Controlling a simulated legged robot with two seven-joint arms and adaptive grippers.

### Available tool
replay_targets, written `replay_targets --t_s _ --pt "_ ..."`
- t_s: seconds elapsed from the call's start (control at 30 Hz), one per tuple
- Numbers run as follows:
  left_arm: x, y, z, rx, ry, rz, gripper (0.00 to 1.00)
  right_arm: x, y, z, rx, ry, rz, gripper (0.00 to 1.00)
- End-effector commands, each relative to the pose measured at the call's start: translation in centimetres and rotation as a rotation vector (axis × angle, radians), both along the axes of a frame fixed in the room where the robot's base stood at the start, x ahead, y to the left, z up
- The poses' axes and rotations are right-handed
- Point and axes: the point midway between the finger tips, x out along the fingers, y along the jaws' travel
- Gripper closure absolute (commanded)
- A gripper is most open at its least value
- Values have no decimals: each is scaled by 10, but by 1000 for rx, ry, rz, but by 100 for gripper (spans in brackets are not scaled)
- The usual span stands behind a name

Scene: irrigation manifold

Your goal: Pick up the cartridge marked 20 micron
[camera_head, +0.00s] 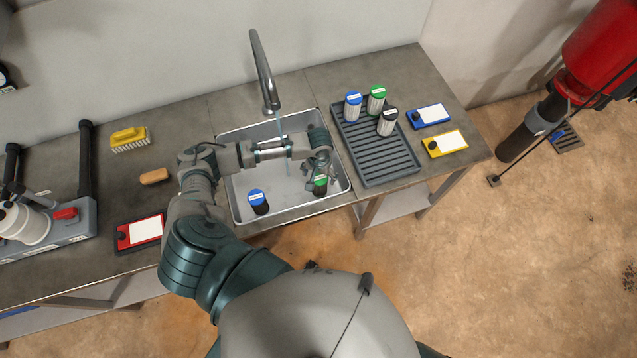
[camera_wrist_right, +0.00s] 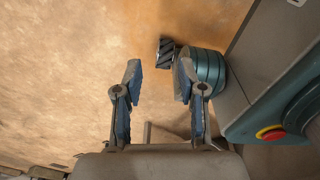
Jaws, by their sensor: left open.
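Two dark cartridges stand in the grey sink (camera_head: 238,213): a blue-capped cartridge (camera_head: 259,203) at the front left and a green-capped cartridge (camera_head: 320,186) near the right side. On the ribbed drying rack (camera_head: 378,165) stand three pale cartridges: a blue-capped one (camera_head: 353,107), a green-capped one (camera_head: 376,101) and a black-capped one (camera_head: 387,124). Their cap labels are too small to read. My left gripper (camera_head: 313,181) is open, pointing down over the sink at the green-capped cartridge and partly hiding it; contact cannot be told. My right gripper (camera_wrist_right: 158,80) is open and empty, over the floor.
A faucet (camera_head: 263,70) runs water into the sink. Blue (camera_head: 429,116) and yellow (camera_head: 445,144) label trays lie right of the rack; a red one (camera_head: 140,232) lies left. A brush (camera_head: 130,139) and sponge (camera_head: 155,176) lie on the counter. A filter housing (camera_head: 25,225) stands far left.

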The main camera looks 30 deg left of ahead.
Motion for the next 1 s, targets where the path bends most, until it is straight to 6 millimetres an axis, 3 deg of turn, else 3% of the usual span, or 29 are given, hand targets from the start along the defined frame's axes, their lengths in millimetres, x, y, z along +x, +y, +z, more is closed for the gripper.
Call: replay_targets --t_s 0.4,0.67,0.9,1.0 --pt "2 3 -52 -1 1 -1 10 19 3 1 0 -7 -3 60" --pt "1 3 -54 -2 -1 -1 10 20 4 2 1 -6 -4 60" --pt "1 2 -54 0 0 -1 70 20 5 1 3 -6 -4 60" --pt "1 2 -53 0 0 -1 74 20 5 1 3 -6 -5 60"
